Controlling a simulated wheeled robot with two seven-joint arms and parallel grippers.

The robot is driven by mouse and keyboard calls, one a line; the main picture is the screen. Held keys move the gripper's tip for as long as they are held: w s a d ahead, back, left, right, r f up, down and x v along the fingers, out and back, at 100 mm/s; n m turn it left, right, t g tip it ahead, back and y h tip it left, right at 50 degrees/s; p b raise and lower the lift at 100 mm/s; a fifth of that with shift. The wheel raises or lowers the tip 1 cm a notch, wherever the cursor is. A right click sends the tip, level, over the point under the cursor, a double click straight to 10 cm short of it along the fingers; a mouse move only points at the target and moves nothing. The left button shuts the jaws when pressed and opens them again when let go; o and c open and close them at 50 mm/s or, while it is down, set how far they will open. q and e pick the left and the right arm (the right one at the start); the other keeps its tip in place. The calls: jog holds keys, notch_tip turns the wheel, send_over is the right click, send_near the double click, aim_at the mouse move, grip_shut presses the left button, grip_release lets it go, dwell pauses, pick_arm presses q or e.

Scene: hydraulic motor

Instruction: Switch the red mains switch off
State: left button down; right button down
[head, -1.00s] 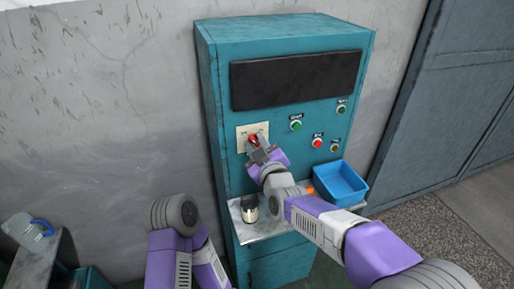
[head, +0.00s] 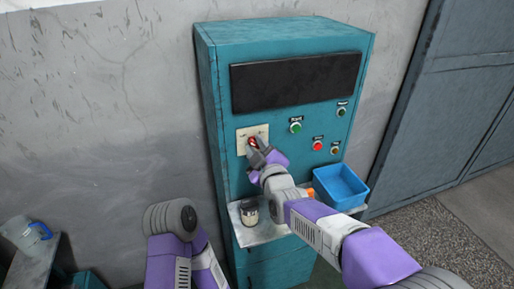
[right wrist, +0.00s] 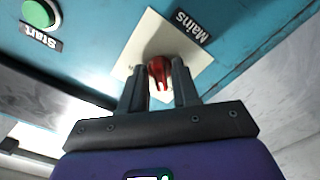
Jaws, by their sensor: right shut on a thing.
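The red mains switch (head: 252,141) sits on a cream plate (head: 243,134) on the teal cabinet's front. In the right wrist view the red knob (right wrist: 160,70) shows between the fingers, under the label "Mains" on the plate (right wrist: 143,42). My right gripper (head: 255,146) is at the switch with its fingers shut on the knob; it also shows in the right wrist view (right wrist: 160,85). The fingers hide part of the knob. My left arm is at the lower left of the head view; its gripper fingers cannot be made out.
A green start button (head: 295,127) and a red button (head: 317,146) are right of the switch. A dark jar (head: 249,213) stands on a shelf (head: 264,232) below, with a blue bin (head: 340,187) to its right. A jug (head: 24,235) is at far left.

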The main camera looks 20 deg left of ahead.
jog(key=c, duration=1.1)
grip_release()
jog(key=shift+c, duration=0.2)
jog(key=shift+s, duration=0.1)
jog(key=v, duration=0.7)
jog(key=shift+d, duration=0.15)
jog(key=shift+s, duration=0.15)
